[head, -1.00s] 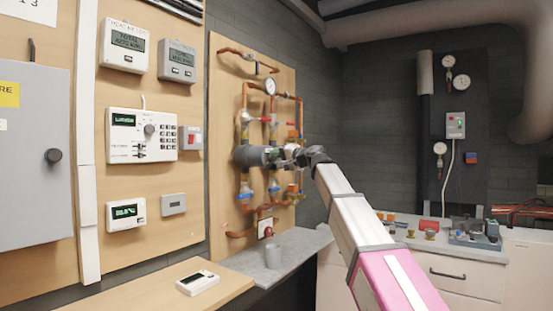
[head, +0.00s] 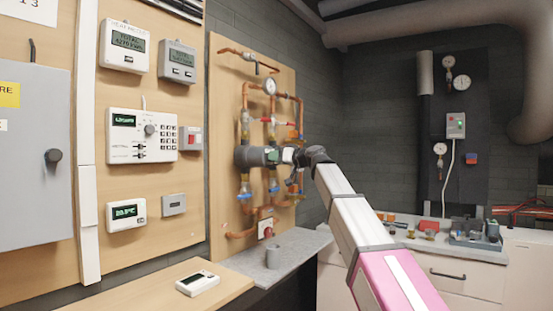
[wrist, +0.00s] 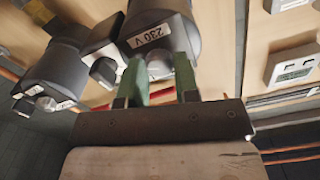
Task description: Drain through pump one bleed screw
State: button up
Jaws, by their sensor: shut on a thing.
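The pump with the 230 V label (wrist: 155,35) is a dark grey cylinder at the top middle of the wrist view. In the head view, the grey pump body (head: 248,157) sits on the copper pipework. My gripper (wrist: 158,72) has green fingers on either side of a small pale grey knob, likely the bleed screw (wrist: 160,66), at the pump's face. The fingers are shut on it. In the head view my gripper (head: 276,155) is at the pump's front end. A second dark pump (wrist: 60,75) is at the left of the wrist view.
Copper pipes and valves (head: 270,120) surround the pump closely. A handheld device (head: 197,283) lies on the wooden ledge. A counter (head: 455,245) with small parts is at the right.

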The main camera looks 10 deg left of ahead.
jog(key=shift+s+f+n, duration=0.1)
jog(key=shift+f+n, duration=0.05)
jog(key=shift+n, duration=0.95)
jog(key=o, duration=0.9)
jog(key=shift+o, duration=0.2)
jog(key=shift+d, duration=0.1)
jog(key=v, duration=1)
jog(key=shift+d, duration=0.3)
